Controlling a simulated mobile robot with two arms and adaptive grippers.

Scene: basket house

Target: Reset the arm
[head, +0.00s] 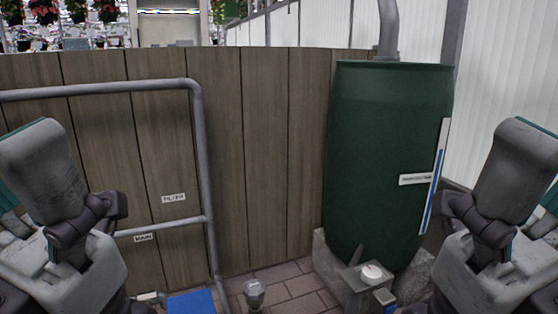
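My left arm (55,205) comes in at the left edge, bent, with grey links and a dark joint. My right arm (500,215) is bent in much the same way at the right edge. Both arms run out of the picture, and no gripper fingers show. Neither arm is seen touching anything.
A wooden panel wall (265,150) with a grey pipe rail (205,170) stands ahead. A green barrel (380,150) sits on a concrete base (325,262) at right, with a gauge strip (435,175). A small grey object (255,293) stands on brick paving (300,285).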

